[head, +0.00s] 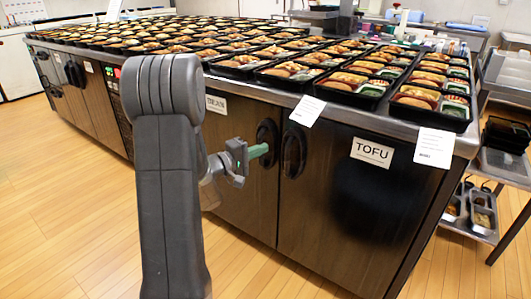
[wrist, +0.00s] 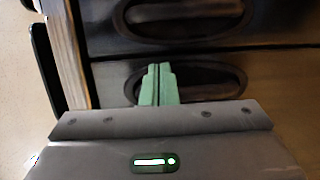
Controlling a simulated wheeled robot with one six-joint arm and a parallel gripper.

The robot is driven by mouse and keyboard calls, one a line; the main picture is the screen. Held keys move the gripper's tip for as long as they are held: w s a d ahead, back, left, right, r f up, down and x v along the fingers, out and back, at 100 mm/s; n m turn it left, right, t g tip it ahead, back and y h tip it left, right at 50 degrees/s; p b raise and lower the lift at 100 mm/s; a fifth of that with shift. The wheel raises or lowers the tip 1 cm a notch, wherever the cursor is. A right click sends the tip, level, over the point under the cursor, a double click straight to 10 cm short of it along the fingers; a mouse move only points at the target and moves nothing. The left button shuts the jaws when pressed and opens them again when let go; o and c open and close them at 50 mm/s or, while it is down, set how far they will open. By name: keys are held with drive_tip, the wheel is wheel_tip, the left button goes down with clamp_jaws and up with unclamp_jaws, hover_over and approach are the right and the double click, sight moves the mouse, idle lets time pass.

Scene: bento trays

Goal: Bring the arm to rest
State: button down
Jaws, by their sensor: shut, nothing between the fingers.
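My gripper (head: 259,151) shows in the head view in front of the steel counter's doors, near a dark oval handle recess (head: 267,138). In the wrist view its green fingers (wrist: 158,84) are together with nothing between them. They overlap the nearer handle recess (wrist: 205,82) in that view. I cannot tell whether the tips touch the door. The doors at the gripper look closed.
The counter (head: 462,143) carries many filled bento trays (head: 345,88). A TOFU label (head: 372,152) is on the right door. A second handle recess (head: 293,150) is close by. A steel cart (head: 500,165) stands at right. The wooden floor (head: 60,200) at left is clear.

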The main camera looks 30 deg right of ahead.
drive_tip(key=s+a+p, duration=0.1)
drive_tip(key=s+a, duration=0.1)
drive_tip(key=a, duration=0.6)
drive_tip(key=shift+s, duration=0.4)
drive_tip(key=shift+f, duration=0.1)
